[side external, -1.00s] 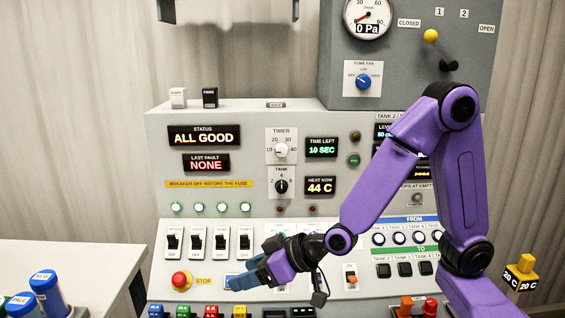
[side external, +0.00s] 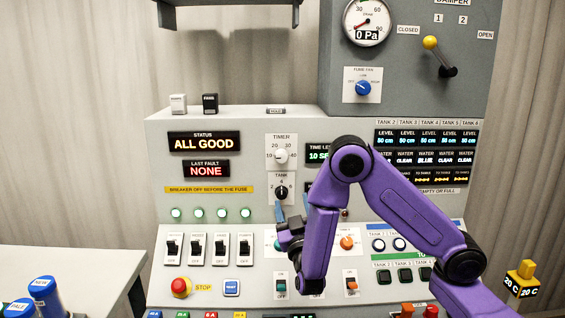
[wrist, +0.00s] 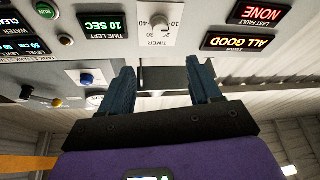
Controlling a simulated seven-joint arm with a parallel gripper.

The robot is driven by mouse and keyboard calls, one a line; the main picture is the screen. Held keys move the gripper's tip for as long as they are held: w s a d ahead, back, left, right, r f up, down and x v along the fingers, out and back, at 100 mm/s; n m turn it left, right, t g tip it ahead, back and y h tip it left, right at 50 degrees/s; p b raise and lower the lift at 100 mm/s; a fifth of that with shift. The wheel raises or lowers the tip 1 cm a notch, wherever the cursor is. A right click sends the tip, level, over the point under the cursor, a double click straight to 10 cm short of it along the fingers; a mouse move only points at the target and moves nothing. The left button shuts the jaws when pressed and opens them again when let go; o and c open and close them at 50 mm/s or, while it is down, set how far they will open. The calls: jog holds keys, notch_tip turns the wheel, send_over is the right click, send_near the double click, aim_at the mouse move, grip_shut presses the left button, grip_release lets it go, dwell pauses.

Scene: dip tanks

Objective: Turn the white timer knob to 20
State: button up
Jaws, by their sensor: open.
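The white timer knob (side external: 281,156) sits on a pale TIMER plate marked 10, 20, 30 and 40. The knob also shows in the wrist view (wrist: 160,22), upside down and near the top edge. The TIME LEFT display (wrist: 102,25) reads 10 SEC; which mark the knob points at is too small to tell for sure. My gripper (side external: 291,212) is below the knob and the black TANK knob (side external: 281,192), apart from the timer knob. In the wrist view its two blue fingers (wrist: 163,82) are spread, empty, with the knob beyond the gap between them.
The black TANK knob lies directly between my gripper and the timer knob in the side view. Rocker switches (side external: 196,248) and a red stop button (side external: 181,287) are lower left. The STATUS display (side external: 204,142) reads ALL GOOD. The panel left of the timer is flat.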

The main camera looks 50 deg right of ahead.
aim_at(282, 158)
jog(key=x, duration=1.7)
jog(key=shift+d+r, duration=0.1)
jog(key=shift+r, duration=0.05)
jog(key=c, duration=1)
